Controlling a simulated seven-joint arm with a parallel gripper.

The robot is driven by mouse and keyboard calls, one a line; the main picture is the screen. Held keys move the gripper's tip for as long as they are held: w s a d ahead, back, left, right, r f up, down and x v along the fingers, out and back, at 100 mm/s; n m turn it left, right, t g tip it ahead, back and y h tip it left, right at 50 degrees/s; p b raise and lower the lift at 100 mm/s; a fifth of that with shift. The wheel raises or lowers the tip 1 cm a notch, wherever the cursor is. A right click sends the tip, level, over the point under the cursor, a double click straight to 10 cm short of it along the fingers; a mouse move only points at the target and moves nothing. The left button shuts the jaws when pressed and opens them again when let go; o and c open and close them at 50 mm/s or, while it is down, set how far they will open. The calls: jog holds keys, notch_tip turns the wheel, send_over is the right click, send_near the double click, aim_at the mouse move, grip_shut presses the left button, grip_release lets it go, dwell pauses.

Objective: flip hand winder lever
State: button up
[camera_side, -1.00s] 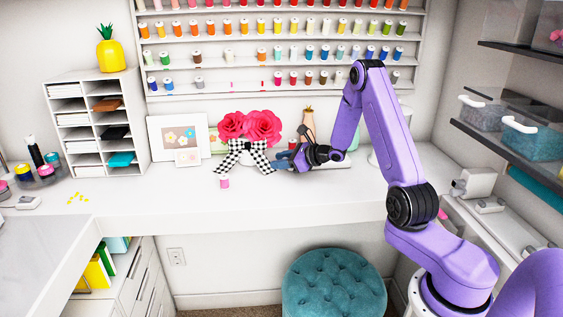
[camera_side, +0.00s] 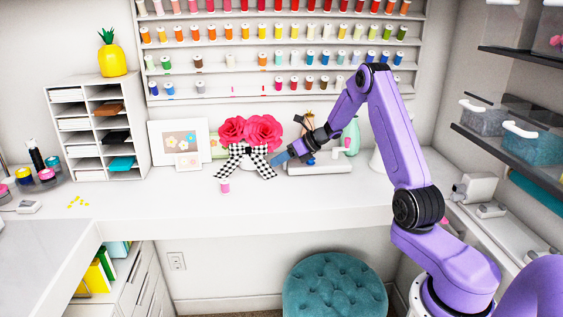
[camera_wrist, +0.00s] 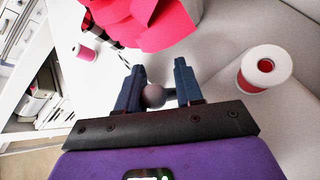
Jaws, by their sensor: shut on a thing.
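The hand winder (camera_side: 320,168) lies on the white desk right of the flowers, a pale, long, low body with a small upright part at its right. My gripper (camera_side: 280,158) is at its left end, by the bow, with blue fingers angled down-left. In the wrist view my gripper (camera_wrist: 159,68) is shut on a round grey knob (camera_wrist: 153,96), which sits between the fingers and seems to be the winder's lever knob. The fingers and wrist hide the lever in the side view.
Red paper flowers (camera_side: 250,131) with a checkered bow (camera_side: 245,160) stand close to the left of my gripper. A pink spool (camera_side: 224,186) stands in front. A green vase (camera_side: 351,135) stands behind the winder.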

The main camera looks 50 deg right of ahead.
jog(key=shift+d+f+m+g+y, duration=0.2)
jog(key=shift+f+m+g+y, duration=0.1)
jog(key=shift+m+g+y, duration=0.25)
dwell(0.4)
jog(key=o, duration=1.1)
jog(key=shift+r, duration=0.1)
jog(key=shift+c, duration=0.2)
jog(key=shift+d, duration=0.1)
